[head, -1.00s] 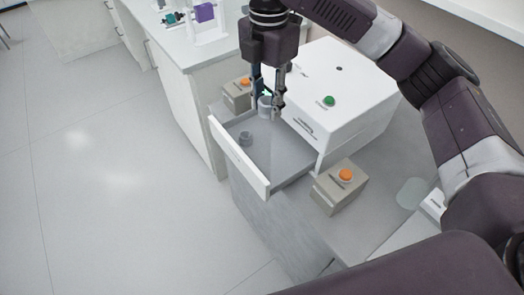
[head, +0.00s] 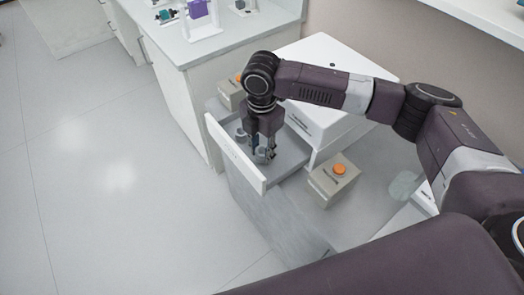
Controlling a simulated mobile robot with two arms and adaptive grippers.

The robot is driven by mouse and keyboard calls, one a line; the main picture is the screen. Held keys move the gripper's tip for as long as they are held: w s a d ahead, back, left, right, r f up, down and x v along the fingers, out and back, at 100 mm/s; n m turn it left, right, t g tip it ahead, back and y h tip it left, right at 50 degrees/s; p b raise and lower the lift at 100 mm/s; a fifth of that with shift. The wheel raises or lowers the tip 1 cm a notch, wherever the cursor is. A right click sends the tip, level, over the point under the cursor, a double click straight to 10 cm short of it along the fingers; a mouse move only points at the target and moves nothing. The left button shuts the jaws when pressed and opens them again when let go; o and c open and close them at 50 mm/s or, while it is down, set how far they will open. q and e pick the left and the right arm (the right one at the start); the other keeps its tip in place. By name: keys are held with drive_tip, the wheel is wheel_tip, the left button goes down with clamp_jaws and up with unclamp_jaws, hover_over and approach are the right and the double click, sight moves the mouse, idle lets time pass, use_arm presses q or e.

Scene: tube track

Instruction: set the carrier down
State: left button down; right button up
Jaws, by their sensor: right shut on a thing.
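My right gripper (head: 262,154) points straight down inside the open drawer (head: 290,160) of the white machine (head: 325,115). It is shut on the carrier (head: 261,154), a small grey cup-like piece low over the drawer floor. The fingers hide much of it, and I cannot tell whether it touches the floor. A second grey round piece (head: 240,134) sits in the drawer just left of the gripper, near the white drawer front (head: 236,153). My left gripper is not in view.
A beige box with an orange button (head: 335,179) stands right of the drawer, and a similar box (head: 231,93) stands behind it. A white bench (head: 235,40) with a purple block (head: 197,9) is at the back. Open floor lies to the left.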

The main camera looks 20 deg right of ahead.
drive_tip(key=shift+f, duration=0.65)
drive_tip(key=o, duration=1.1)
drive_tip(key=shift+f, duration=0.1)
wheel_tip(320, 180, up, 12)
drive_tip(key=shift+r+b, duration=0.15)
drive_tip(key=shift+b, duration=1.1)
